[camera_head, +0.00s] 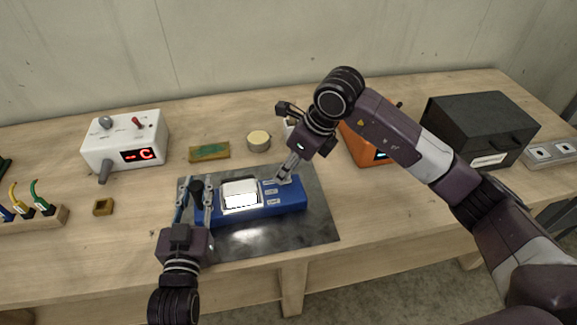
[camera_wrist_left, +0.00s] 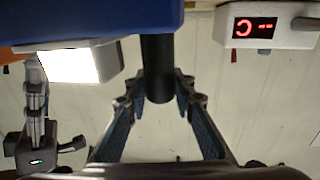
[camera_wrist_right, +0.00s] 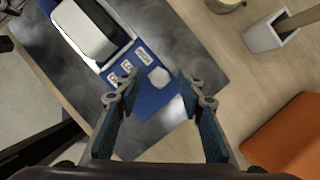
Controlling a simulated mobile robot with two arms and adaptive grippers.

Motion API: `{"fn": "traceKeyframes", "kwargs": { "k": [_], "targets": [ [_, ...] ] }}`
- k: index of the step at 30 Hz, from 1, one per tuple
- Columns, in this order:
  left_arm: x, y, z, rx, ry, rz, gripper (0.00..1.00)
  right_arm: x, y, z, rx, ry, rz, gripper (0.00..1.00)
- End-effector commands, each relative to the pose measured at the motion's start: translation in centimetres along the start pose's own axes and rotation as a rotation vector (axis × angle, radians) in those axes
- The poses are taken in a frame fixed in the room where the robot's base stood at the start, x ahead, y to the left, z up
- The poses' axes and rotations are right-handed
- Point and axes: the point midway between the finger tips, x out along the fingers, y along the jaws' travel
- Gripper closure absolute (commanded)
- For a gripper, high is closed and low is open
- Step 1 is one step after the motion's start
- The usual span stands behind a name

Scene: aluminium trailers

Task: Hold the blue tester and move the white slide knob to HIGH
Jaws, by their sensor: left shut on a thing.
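The blue tester (camera_head: 235,213) lies on a dark metal mat, its lit white display (camera_head: 241,194) facing up. My left gripper (camera_head: 196,190) is shut on the black upright handle (camera_wrist_left: 158,75) at the tester's left end. The white slide knob (camera_wrist_right: 158,78) is at the tester's right part, beside the farthest of several small labels (camera_wrist_right: 127,66), whose text I cannot read. My right gripper (camera_wrist_right: 160,85) is open over the tester's right part, its fingers apart on either side of the knob in the right wrist view. I cannot tell whether they touch it.
A white box with a red display (camera_head: 125,143) stands at the back left. A green-yellow block (camera_head: 209,151) and a round tin (camera_head: 258,141) lie behind the mat (camera_head: 318,225). An orange device (camera_head: 362,150) and a black box (camera_head: 478,127) stand at the right.

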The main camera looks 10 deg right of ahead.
Motion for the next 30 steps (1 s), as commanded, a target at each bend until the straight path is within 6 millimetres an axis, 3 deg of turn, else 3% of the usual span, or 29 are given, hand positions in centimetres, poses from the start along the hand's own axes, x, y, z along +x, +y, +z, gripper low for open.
{"fn": "traceKeyframes", "kwargs": {
  "k": [1, 11, 30],
  "targets": [
    [-0.01, -0.01, 0.05, 0.001, -0.001, 0.000, 1.00, 0.00, 0.01, 0.00, 0.000, 0.000, 0.000, 0.64],
    [-0.01, -0.01, 0.05, 0.001, -0.001, 0.000, 1.00, -0.03, 0.01, 0.00, 0.000, 0.000, 0.000, 1.00],
    [-0.01, -0.01, 0.05, 0.001, -0.001, 0.000, 1.00, 0.17, -0.74, 0.64, 0.002, -0.002, -0.002, 1.00]
  ]
}}
